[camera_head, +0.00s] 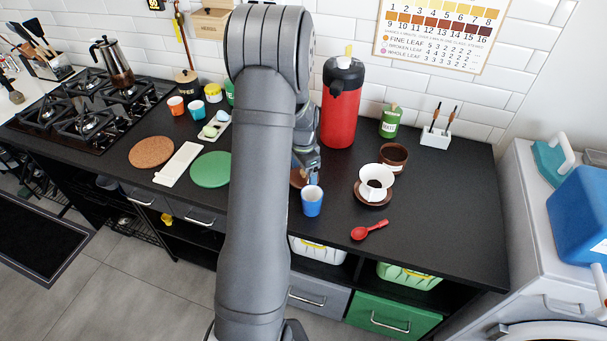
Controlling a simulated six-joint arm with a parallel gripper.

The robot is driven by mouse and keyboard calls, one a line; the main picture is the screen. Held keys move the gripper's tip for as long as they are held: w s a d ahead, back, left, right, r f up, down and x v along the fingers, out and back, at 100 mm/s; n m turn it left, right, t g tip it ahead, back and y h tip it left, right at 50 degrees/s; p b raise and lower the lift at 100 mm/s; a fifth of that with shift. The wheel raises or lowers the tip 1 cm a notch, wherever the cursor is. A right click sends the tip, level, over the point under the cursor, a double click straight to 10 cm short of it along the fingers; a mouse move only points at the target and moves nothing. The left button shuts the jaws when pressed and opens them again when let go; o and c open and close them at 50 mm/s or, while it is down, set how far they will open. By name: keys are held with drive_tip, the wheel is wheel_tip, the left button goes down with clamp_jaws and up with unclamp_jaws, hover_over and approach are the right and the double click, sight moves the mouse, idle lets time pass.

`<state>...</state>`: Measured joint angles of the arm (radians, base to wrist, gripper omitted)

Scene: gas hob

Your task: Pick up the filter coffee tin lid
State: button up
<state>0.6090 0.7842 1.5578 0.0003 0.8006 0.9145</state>
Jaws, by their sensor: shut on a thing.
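My gripper (307,172) is low over the counter behind the blue cup, partly hidden by my arm. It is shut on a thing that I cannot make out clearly. A brown round piece (297,180) shows at its fingers, mostly hidden by my arm, and may be the filter coffee tin lid. An open brown tin (393,158) with a dark inside stands to the right, behind the white dripper; I see no lid on it. A dark tin marked COFFEE (187,84) stands at the back left.
The blue cup (312,202) stands close in front of my gripper. A tall red flask (341,108) is behind it. The white dripper (376,182) and red scoop (369,230) are to the right. A green tin (390,122) stands farther back. The counter's right end is clear.

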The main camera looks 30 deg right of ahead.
drive_tip(key=r, duration=0.4)
drive_tip(key=shift+s+d+r, duration=0.1)
drive_tip(key=shift+s+d, duration=0.15)
drive_tip(key=shift+s, duration=0.15)
drive_tip(key=s+d+r, duration=0.4)
drive_tip(key=s+r, duration=0.2)
drive_tip(key=s, duration=0.3)
drive_tip(key=w+d+m, duration=0.3)
drive_tip(key=d+m, duration=0.2)
drive_tip(key=d, duration=1.9)
drive_tip(key=shift+d+f, duration=0.15)
drive_tip(key=shift+f, duration=1.95)
drive_tip(key=shift+f, duration=0.55)
drive_tip(key=o, duration=0.8)
drive_tip(key=shift+r, duration=0.1)
wheel_tip(320, 180, up, 17)
drive_tip(key=shift+r, duration=0.15)
